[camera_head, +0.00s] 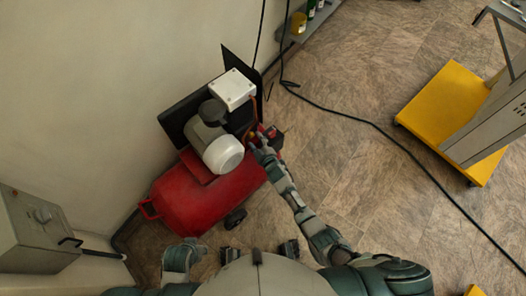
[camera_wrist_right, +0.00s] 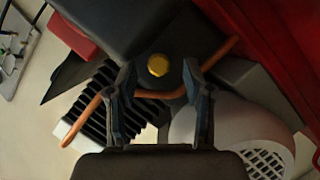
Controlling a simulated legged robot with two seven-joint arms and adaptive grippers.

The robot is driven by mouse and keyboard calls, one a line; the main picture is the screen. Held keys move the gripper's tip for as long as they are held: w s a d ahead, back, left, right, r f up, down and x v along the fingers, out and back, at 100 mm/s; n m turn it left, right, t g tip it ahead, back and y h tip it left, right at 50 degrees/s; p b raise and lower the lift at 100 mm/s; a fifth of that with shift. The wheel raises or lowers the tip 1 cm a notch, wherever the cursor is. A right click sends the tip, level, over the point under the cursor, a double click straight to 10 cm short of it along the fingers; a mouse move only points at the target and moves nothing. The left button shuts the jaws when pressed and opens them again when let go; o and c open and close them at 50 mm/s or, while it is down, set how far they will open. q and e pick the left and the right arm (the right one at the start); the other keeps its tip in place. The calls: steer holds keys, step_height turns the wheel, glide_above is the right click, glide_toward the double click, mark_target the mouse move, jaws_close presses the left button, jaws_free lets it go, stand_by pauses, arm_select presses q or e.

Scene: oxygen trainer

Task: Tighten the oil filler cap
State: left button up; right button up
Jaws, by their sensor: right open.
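The oil filler cap is a small yellow hexagonal cap (camera_wrist_right: 158,65) on a dark housing, in the upper middle of the right wrist view. My right gripper (camera_wrist_right: 158,75) is open, with one finger to each side of the cap in that view. I see gaps between cap and fingers; I cannot tell how far they are along the viewing direction. In the head view my right gripper (camera_head: 257,141) is at the right side of the red compressor (camera_head: 195,198), where the cap is not clearly visible.
An orange pipe (camera_wrist_right: 84,119) runs across behind my fingers. A pale motor (camera_head: 222,152) and a white box (camera_head: 232,90) sit on the compressor. A black cable (camera_head: 395,140) crosses the floor. A yellow cart (camera_head: 445,105) stands at right; a grey cabinet (camera_head: 30,232) at left.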

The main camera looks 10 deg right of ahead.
steer(key=v, duration=1)
steer(key=shift+f, duration=0.1)
steer(key=s+d+f+m+g+h+p, duration=0.2)
steer(key=s+d+f+m+g, duration=0.15)
steer(key=s+f, duration=0.3)
steer(key=s+d+f+m+g+h+p, duration=0.2)
steer(key=s+d+f+m+p, duration=0.1)
steer(key=s+d+f, duration=0.4)
arm_select(q)
steer(key=s+f+p, duration=0.1)
steer(key=f, duration=0.9)
steer(key=s+f+p, duration=0.1)
steer(key=s+f, duration=0.1)
steer(key=f, duration=0.7)
steer(key=shift+s+f+g, duration=0.25)
steer(key=shift+f+g, duration=0.05)
steer(key=shift+f, duration=0.05)
arm_select(e)
steer(key=s+d+f+m+g, duration=0.1)
steer(key=s+g, duration=0.1)
steer(key=s, duration=0.5)
steer(key=s+d+f+m+g, duration=0.2)
steer(key=s, duration=0.6)
steer(key=s+d+f+m+g, duration=0.1)
steer(key=s+f+g, duration=0.1)
steer(key=s, duration=0.6)
steer(key=shift+d+f+g+h, duration=0.25)
steer(key=shift+d+g+h, duration=0.1)
steer(key=shift+g+h, duration=0.1)
